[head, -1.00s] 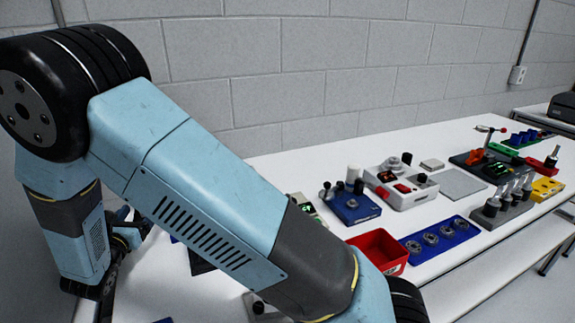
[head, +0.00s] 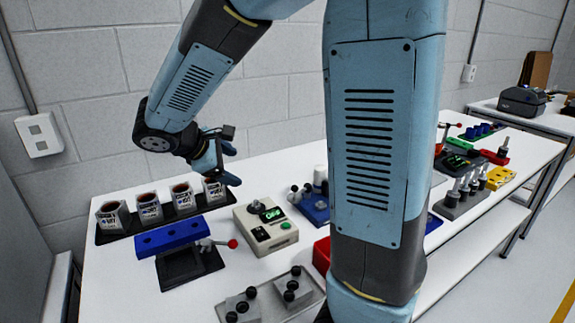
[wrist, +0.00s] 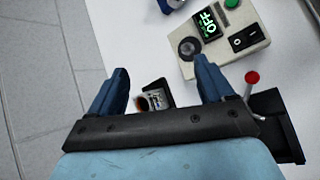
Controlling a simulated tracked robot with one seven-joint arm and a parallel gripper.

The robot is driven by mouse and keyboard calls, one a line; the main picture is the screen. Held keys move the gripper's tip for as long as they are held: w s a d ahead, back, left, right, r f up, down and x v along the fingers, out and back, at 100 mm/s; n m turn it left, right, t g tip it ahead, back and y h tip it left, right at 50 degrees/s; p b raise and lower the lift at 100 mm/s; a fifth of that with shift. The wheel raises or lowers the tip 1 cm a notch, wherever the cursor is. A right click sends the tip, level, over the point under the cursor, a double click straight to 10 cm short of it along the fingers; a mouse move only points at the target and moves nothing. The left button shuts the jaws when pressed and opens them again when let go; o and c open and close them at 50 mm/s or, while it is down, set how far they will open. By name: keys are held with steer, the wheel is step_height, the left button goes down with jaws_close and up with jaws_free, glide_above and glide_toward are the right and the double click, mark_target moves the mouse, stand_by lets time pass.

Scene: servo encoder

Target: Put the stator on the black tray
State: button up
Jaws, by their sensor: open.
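Several grey block-like parts with round copper-brown tops and printed labels stand in a row on a long black tray (head: 103,237) at the left of the table; they look like stators. The rightmost stator (head: 214,191) is partly under my gripper (head: 226,172), which hangs above it. In the wrist view my gripper (wrist: 160,82) is open and empty. One stator (wrist: 155,99) shows below and between its fingers, on the end of the black tray (wrist: 160,85). The gripper's lower body hides the other stators there.
A blue block with holes (head: 170,235) lies in front of the row. A black clamp fixture (head: 183,270) with a red-knobbed lever is nearer.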

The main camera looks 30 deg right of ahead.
steer(key=s+d+r+m+t+y, duration=0.1)
steer(key=s+d+r+m+y, duration=0.2)
steer(key=s+m, duration=0.3)
steer(key=s+d+r+m+t+y, duration=0.1)
steer(key=s+r+m+y, duration=0.3)
steer(key=s, duration=0.9)
steer(key=shift+d+r+m+y, duration=0.15)
steer(key=shift+d+m+y, duration=0.65)
steer(key=shift+m, duration=0.9)
steer(key=shift+d, duration=0.1)
